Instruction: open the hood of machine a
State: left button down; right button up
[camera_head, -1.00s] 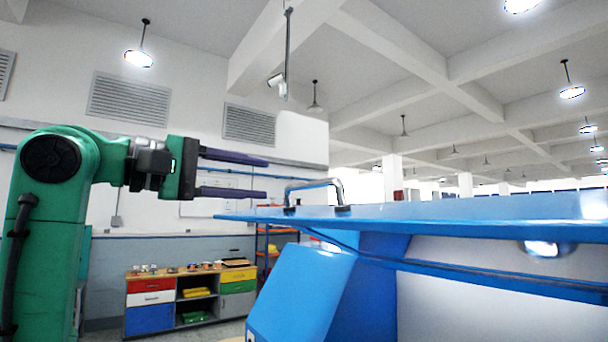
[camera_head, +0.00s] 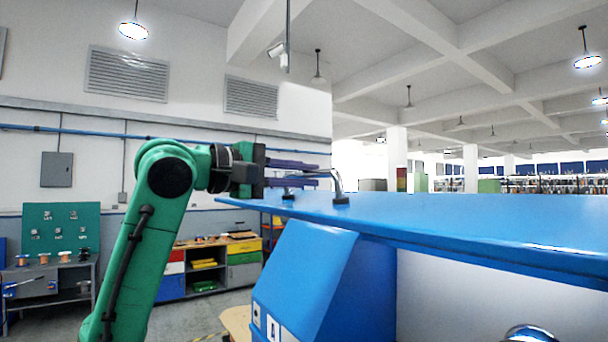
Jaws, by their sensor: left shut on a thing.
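The hood of the machine is a blue panel (camera_head: 440,217), seen almost edge-on and reaching from the middle of the head view to its right edge. A metal bar handle (camera_head: 338,186) stands on its top near the left end. My left gripper (camera_head: 318,174), on a green arm from the left, has its dark purple fingers at the handle. They are close together and shut on it, hiding part of the bar. Below the hood is the machine's blue body (camera_head: 312,285), with a pale opening to its right. My right gripper is not in view.
A low cabinet with coloured drawers (camera_head: 243,258) stands behind at the left. A green pegboard bench (camera_head: 60,235) is at the far left. A round shiny metal part (camera_head: 530,333) shows at the bottom right, under the hood. The space above the hood is clear.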

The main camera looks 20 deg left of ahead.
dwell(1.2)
pick_arm(q)
jog(key=shift+f+b, duration=0.3)
jog(key=shift+b, duration=0.1)
notch_tip(320, 180, down, 9)
jog(key=s+a+t+h+b, duration=0.1)
jog(key=s+b, duration=0.1)
jog(key=b, duration=0.9)
jog(key=shift+a+t, duration=0.3)
